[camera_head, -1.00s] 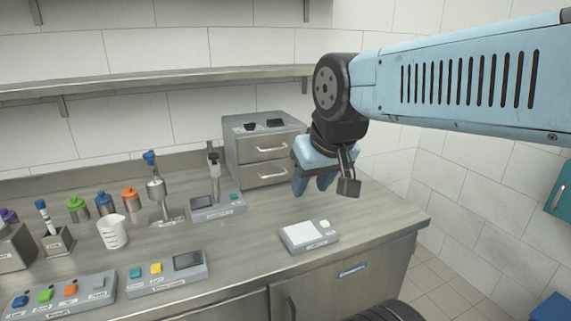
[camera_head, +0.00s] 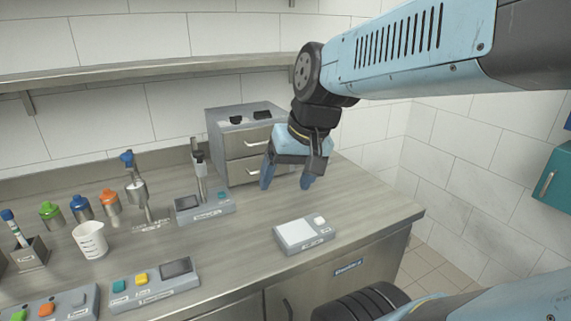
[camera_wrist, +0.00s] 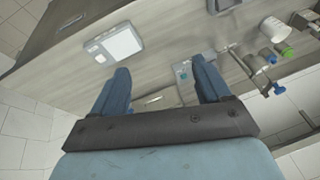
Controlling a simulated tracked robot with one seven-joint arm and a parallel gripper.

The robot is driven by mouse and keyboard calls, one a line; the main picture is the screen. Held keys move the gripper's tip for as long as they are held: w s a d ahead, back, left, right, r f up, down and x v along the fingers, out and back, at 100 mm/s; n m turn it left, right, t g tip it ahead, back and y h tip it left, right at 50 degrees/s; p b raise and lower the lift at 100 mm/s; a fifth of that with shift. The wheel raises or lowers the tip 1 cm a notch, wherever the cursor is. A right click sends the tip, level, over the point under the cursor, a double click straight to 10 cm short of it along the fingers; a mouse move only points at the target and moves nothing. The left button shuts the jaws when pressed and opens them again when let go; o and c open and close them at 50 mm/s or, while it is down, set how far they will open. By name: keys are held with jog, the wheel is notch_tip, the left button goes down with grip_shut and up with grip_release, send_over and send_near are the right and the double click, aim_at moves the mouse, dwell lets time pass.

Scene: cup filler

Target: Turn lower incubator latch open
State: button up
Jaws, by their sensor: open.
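A grey box with two stacked drawer fronts (camera_head: 222,140) stands at the back of the counter. Each front has a pale bar handle, the lower handle (camera_head: 256,170) partly behind my gripper. No label readable here names an incubator, and I cannot make out a latch. My gripper (camera_head: 286,186) is open and empty, its two blue fingers pointing down in front of the box's right side, above the counter. In the wrist view the fingers (camera_wrist: 160,68) are spread with nothing held; a pale handle shows between them.
A grey device with a white plate (camera_head: 303,235) lies on the counter in front of my gripper. A small device with a screen (camera_head: 205,207), a beaker (camera_head: 90,240) and coloured bottles stand left. A teal cabinet (camera_head: 555,178) hangs at right. A shelf (camera_head: 150,75) runs above.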

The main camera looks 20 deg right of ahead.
jog(key=shift+o, duration=0.8)
jog(key=w+a+f+m+g+y, duration=0.2)
jog(key=w+a+f+m+y, duration=0.1)
jog(key=shift+w+a+y, duration=0.2)
jog(key=shift+w+y, duration=0.05)
jog(key=shift+y, duration=0.05)
jog(key=w+d+f+m+t+y, duration=0.2)
jog(key=w+m+t+y, duration=0.15)
jog(key=w+m, duration=0.45)
jog(key=w+d+f+m+t+y, duration=0.2)
jog(key=w+f+m+t+y, duration=0.3)
jog(key=w, duration=0.6)
jog(key=w+d+f+m+t+h, duration=0.2)
jog(key=d+f+m+h, duration=0.2)
jog(key=d+m, duration=0.2)
jog(key=w+d+f+m+t+h, duration=0.3)
jog(key=d+f+m+h, duration=0.2)
jog(key=d, duration=0.6)
jog(key=w+d+f+m+t+h, duration=0.2)
jog(key=d+f+m+h, duration=0.2)
jog(key=d+m, duration=0.3)
jog(key=shift+w+d+f+t, duration=0.2)
jog(key=shift+w+d+t, duration=0.1)
jog(key=shift+d, duration=0.4)
jog(key=w, duration=1.3)
jog(key=shift+w+a, duration=0.25)
jog(key=shift+c, duration=0.2)
